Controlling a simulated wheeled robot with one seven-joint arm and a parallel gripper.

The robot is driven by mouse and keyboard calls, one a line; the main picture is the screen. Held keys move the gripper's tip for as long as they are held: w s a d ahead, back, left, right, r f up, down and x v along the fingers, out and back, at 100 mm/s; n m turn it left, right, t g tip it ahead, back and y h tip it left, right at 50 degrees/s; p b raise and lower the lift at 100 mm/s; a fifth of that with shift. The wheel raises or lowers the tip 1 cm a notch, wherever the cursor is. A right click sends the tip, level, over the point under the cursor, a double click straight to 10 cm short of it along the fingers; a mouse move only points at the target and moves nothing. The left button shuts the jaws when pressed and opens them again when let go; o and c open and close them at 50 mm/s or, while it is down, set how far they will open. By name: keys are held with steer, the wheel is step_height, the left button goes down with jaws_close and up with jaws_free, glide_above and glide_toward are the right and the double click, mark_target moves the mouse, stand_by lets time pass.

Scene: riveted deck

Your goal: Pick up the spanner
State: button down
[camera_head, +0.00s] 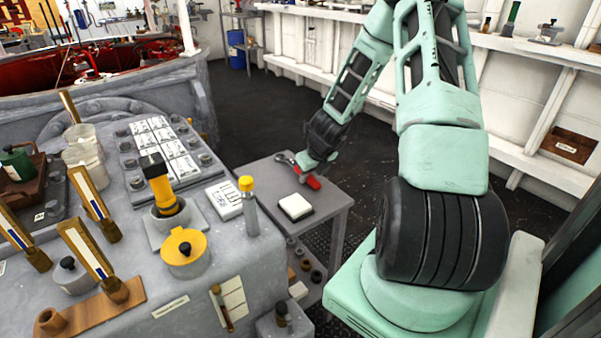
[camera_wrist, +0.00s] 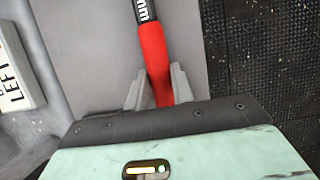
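The spanner has a grey metal head (camera_head: 283,158) and a red handle (camera_head: 313,183). It lies on or just above the top of a small grey table. In the wrist view, its red handle (camera_wrist: 153,55) with a black, white-lettered band runs down between my fingers. My gripper (camera_wrist: 159,78) is shut on the handle, with one finger close against each side. In the head view, my gripper (camera_head: 308,172) is at the spanner over the table, and my wrist hides part of the spanner. The spanner's head is outside the wrist view.
The small grey table (camera_head: 335,201) also bears a black-and-white block (camera_head: 295,207). To its left is a large grey console with a yellow-capped bottle (camera_head: 248,205), a yellow-lidded pot (camera_head: 185,251) and a yellow torch (camera_head: 160,185). White shelves line the wall behind. Dark floor lies beyond the table.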

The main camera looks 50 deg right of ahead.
steer(key=shift+r, duration=0.1)
step_height(320, 180, up, 10)
steer(key=p, duration=0.4)
steer(key=c, duration=1.9)
jaws_free()
jaws_close()
